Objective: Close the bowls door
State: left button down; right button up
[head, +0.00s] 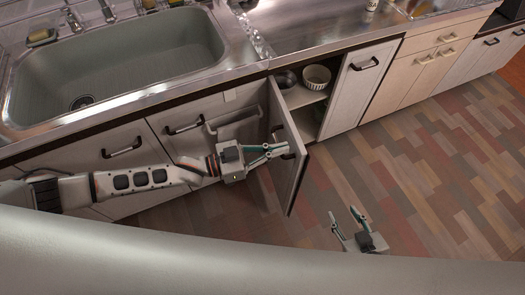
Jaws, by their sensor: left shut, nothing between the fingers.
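The bowls door (291,183) is a pale cabinet door standing open, swung out from the counter front. Behind it, the open cabinet shows a white ribbed bowl (317,76) and a darker bowl (287,79) on a shelf. My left gripper (286,150) is shut and empty, in front of the door's left-hand face near its free edge. Whether its fingertips touch the door I cannot tell. My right gripper (344,214) is open and empty, low over the floor to the right of the door.
A steel sink (130,62) is set in the counter at the left. Closed cabinet fronts with dark handles stand on both sides, including a door (360,75) right of the opening. The wooden floor (430,170) at the right is clear.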

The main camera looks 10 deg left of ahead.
pick_arm(q)
jog(key=shift+w+d, duration=0.3)
jog(key=shift+d, duration=0.5)
pick_arm(e)
jog(key=shift+w+r, duration=0.25)
jog(key=shift+w, duration=0.1)
pick_arm(q)
jog(key=shift+d, duration=0.1)
pick_arm(e)
jog(key=shift+r, duration=0.1)
